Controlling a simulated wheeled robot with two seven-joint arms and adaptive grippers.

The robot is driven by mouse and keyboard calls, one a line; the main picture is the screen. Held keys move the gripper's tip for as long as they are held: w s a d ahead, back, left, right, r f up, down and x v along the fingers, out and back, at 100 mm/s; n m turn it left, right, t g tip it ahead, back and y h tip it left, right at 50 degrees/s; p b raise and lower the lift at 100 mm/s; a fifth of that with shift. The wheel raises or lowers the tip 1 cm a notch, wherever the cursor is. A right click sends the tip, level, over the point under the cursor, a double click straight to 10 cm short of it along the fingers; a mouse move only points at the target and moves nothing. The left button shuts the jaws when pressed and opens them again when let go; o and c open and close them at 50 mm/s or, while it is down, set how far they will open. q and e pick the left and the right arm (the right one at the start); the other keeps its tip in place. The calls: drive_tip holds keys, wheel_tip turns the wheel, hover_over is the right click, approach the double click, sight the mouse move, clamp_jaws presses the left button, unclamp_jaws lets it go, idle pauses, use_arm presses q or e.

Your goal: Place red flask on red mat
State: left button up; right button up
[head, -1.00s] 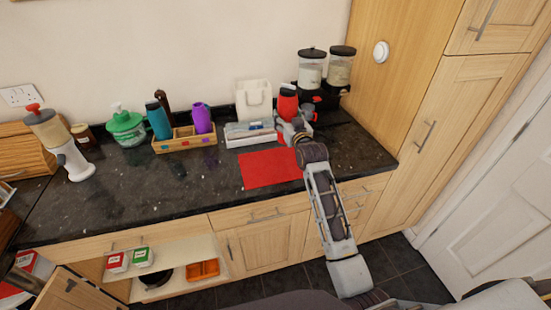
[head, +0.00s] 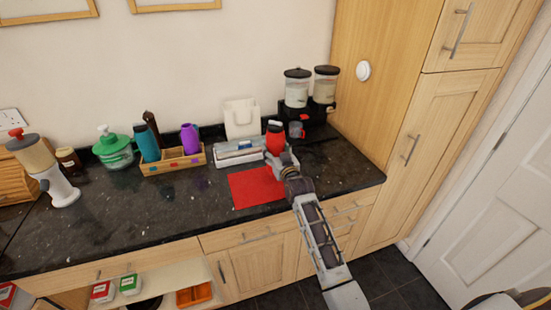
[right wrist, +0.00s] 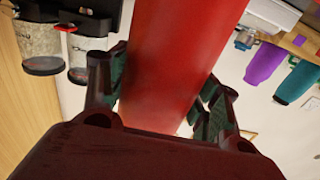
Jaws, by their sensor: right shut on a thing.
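The red flask (head: 275,138) is in my right gripper (head: 278,157), which is shut on it. In the right wrist view the red flask (right wrist: 170,65) stands between the two fingers of my right gripper (right wrist: 160,95). In the head view the flask looks roughly upright, just behind the red mat. The red mat (head: 252,188) lies flat on the dark granite counter, with nothing on its visible part. The gripper and wrist cover its right back corner. I cannot tell how high the flask's base is above the counter.
A wooden caddy (head: 176,166) with teal and purple flasks stands left of the mat. A white-grey box (head: 238,153) is behind the mat. A cereal dispenser (head: 310,100) stands at the back right. The granite counter (head: 150,210) is clear left of the mat.

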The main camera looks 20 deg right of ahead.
drive_tip(key=shift+f, duration=1.7)
drive_tip(key=shift+f, duration=0.15)
drive_tip(key=o, duration=1.3)
drive_tip(key=shift+s, duration=0.65)
drive_tip(key=s, duration=1)
drive_tip(key=shift+s+d+b, duration=0.2)
drive_tip(key=shift+s+b, duration=0.15)
drive_tip(key=shift+s, duration=0.05)
